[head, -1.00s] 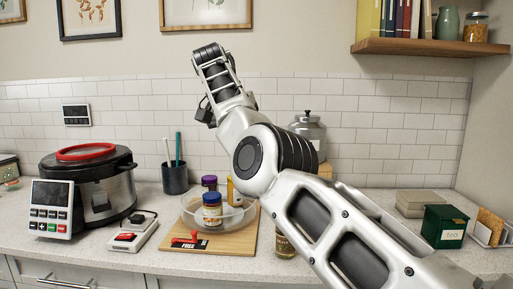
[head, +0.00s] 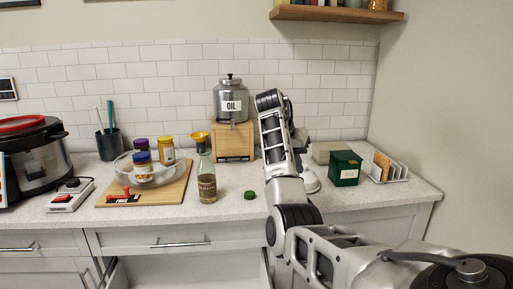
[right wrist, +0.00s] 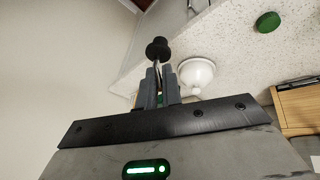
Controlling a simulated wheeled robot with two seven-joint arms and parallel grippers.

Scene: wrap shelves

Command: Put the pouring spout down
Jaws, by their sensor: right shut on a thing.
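The pouring spout (right wrist: 157,50) shows in the right wrist view as a dark round stopper with a thin metal stem between my fingers. My right gripper (right wrist: 160,84) is shut on it. In the head view my right gripper (head: 302,138) is near the right of the wooden box, partly behind my own arm; the spout cannot be made out there. A white round dish (head: 311,182) stands on the counter (head: 350,206) close by. It also shows in the right wrist view (right wrist: 197,74), beside the spout. The spout appears above the counter. My left gripper is out of view.
A glass bottle (head: 207,186) and green cap (head: 249,195) stand left of my arm. An oil canister (head: 231,104) sits on a wooden box (head: 233,142). A green tea box (head: 345,168) and rack (head: 391,173) stand right. A drawer (head: 185,270) below is open.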

